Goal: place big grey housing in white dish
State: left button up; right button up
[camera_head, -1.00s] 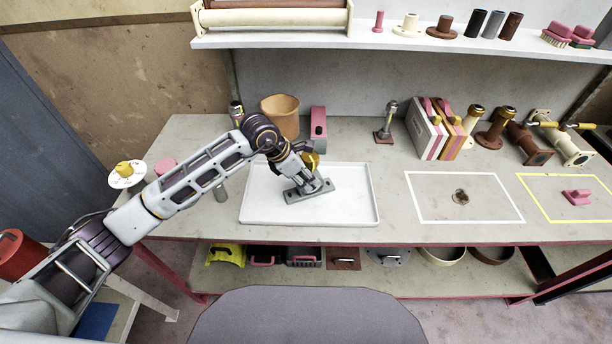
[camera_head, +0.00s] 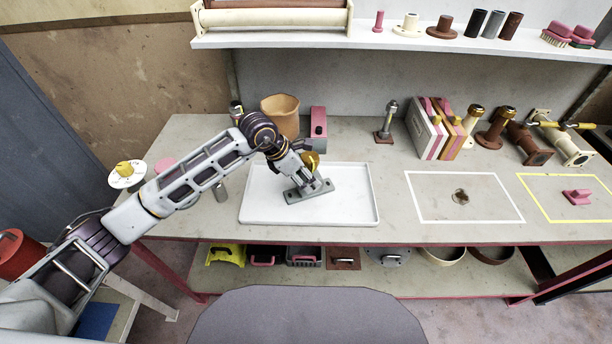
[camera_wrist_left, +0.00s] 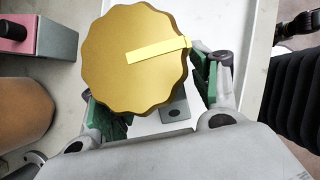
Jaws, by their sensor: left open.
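The big grey housing (camera_head: 308,192) stands upright in the white dish (camera_head: 355,208), its flat grey base on the dish floor. A gold scalloped knob tops it. My left gripper (camera_head: 308,178) is at the housing, just above its base, and hides part of its body. In the left wrist view the gold knob of the housing (camera_wrist_left: 130,58) fills the middle. The green-padded fingers of my left gripper (camera_wrist_left: 160,95) are spread on either side below the knob; the knob hides whether they touch the body. My right gripper is not in view.
A tan bucket (camera_head: 281,115) and a pink-topped grey block (camera_head: 318,122) stand behind the dish. A metal post (camera_head: 386,122) stands further right. A white-outlined area (camera_head: 430,200) right of the dish holds a small brown round piece. Bench around the dish's front is clear.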

pick_arm(q)
jog(key=b+v, duration=0.1)
jog(key=v, duration=1)
jog(key=shift+r, duration=0.15)
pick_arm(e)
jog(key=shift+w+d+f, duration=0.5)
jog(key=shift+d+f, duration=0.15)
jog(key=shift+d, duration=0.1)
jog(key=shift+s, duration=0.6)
